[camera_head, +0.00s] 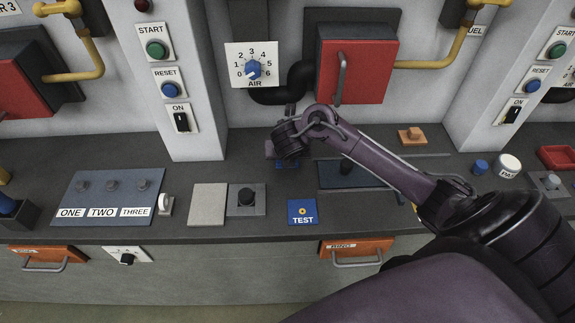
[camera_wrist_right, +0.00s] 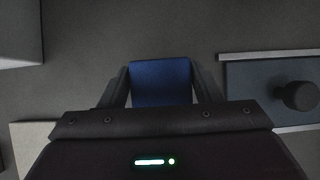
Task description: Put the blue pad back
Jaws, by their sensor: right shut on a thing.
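The blue pad (camera_wrist_right: 162,84) is between the two fingers of my right gripper (camera_head: 281,158), as the right wrist view shows. The gripper is shut on it, above the grey counter at the middle, behind the blue TEST plate. In the head view a little blue shows under the gripper, and the wrist hides much of the pad. I cannot tell whether the pad touches the counter. My left gripper is not in view.
A dark slider plate with a black knob (camera_wrist_right: 297,95) is right of the gripper. A beige plate (camera_head: 207,204) and a black-knob block (camera_head: 246,209) lie front left. The AIR dial (camera_head: 253,71) and red door (camera_head: 356,72) are on the back wall. An orange block (camera_head: 411,136) stands back right.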

